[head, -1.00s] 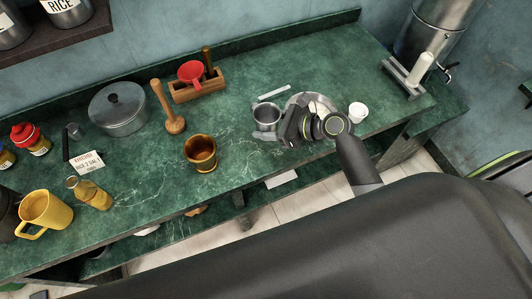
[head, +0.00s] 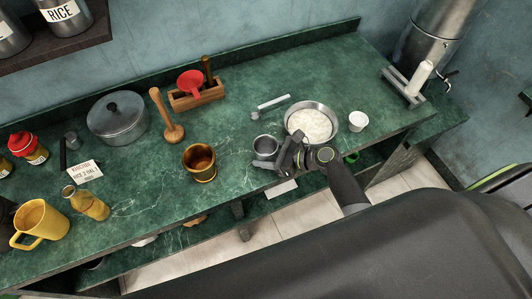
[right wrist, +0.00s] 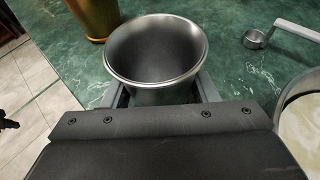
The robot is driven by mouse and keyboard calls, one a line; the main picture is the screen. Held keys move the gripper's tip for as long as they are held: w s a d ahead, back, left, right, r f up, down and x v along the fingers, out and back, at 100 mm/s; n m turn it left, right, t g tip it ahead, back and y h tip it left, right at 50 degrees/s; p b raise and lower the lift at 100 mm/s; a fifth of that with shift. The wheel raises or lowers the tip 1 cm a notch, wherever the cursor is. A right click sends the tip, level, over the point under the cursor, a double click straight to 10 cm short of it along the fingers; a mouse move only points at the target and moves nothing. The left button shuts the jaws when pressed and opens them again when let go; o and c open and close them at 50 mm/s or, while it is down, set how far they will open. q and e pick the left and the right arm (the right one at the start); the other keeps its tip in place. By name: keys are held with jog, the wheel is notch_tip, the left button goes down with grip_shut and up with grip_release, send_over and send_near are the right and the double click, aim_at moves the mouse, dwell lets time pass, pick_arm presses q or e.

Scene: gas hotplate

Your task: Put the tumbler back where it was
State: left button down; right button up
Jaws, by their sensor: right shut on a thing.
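The tumbler (head: 265,146) is a small steel cup with a flared rim. My right gripper (head: 270,160) is shut on it near the front edge of the green counter. In the right wrist view the tumbler (right wrist: 156,52) stands between the two fingers, upright and empty inside. I cannot tell whether its base touches the counter. My left gripper is not in view.
A steel bowl (head: 312,122) with white contents is just right of the tumbler, with a white cup (head: 357,121) beyond. A measuring spoon (head: 272,104) lies behind. A brass pot (head: 200,162) stands left, with bare green counter (head: 232,135) between.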

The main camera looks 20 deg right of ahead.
jog(key=o, duration=1.1)
jog(key=shift+f, duration=0.1)
jog(key=shift+o, duration=0.2)
jog(key=shift+s, duration=0.1)
jog(key=b+v, duration=0.1)
jog(key=v, duration=0.9)
jog(key=shift+s+d, duration=0.1)
jog(key=shift+d, duration=0.15)
jog(key=shift+s+d+r, duration=0.4)
jog(key=shift+d+r, duration=0.1)
jog(key=shift+r, duration=0.05)
